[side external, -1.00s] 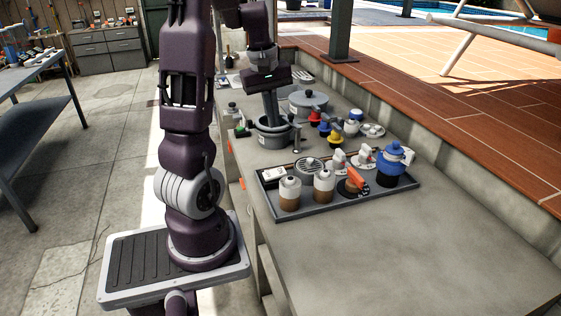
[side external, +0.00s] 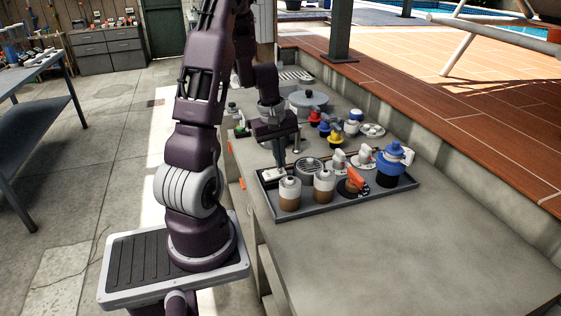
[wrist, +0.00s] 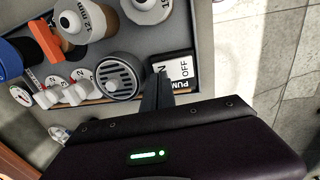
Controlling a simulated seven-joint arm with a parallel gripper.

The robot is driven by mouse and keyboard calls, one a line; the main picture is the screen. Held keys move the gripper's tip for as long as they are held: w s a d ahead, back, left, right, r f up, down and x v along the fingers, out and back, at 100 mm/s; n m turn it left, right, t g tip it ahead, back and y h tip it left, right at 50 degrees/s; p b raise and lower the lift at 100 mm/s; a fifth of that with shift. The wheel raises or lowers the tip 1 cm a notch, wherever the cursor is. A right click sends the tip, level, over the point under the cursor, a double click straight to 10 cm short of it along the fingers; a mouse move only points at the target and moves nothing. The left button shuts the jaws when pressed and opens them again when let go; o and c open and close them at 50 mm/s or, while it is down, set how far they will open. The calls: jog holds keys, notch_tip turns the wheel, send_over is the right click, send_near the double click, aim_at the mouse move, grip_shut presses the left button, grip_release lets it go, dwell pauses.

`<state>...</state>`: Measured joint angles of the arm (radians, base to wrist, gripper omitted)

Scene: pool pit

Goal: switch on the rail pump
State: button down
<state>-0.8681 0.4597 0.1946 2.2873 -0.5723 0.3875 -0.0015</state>
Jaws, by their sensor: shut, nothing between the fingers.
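The pump switch (wrist: 180,68) is a black-and-white block in the corner of a grey tray (wrist: 196,22), marked "PUM…" and "OFF" in the wrist view. A letter "N" shows beside my fingers, and the rest of that end is hidden. The switch also shows as a pale block in the side external view (side external: 271,174). My gripper (wrist: 156,82) is shut and empty, its fingers pointing down over the switch's "N" end. It also shows in the side external view (side external: 281,164). I cannot tell whether the fingertips touch the switch, or which way it is set.
A round slotted grille (wrist: 119,75) is close beside the switch. White-capped bottles (side external: 289,193), an orange-handled valve (side external: 355,181) and a blue-topped jar (side external: 391,166) stand in the tray. A lidded pot (side external: 308,102) is behind. The front right counter is clear.

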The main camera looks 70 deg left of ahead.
jog(key=shift+w+f, duration=0.1)
jog(key=shift+f, duration=0.45)
jog(key=shift+w+f, duration=0.2)
jog(key=shift+f, duration=0.05)
jog(key=shift+s, duration=0.15)
jog(key=shift+s+r, duration=0.35)
jog(key=shift+s, duration=0.3)
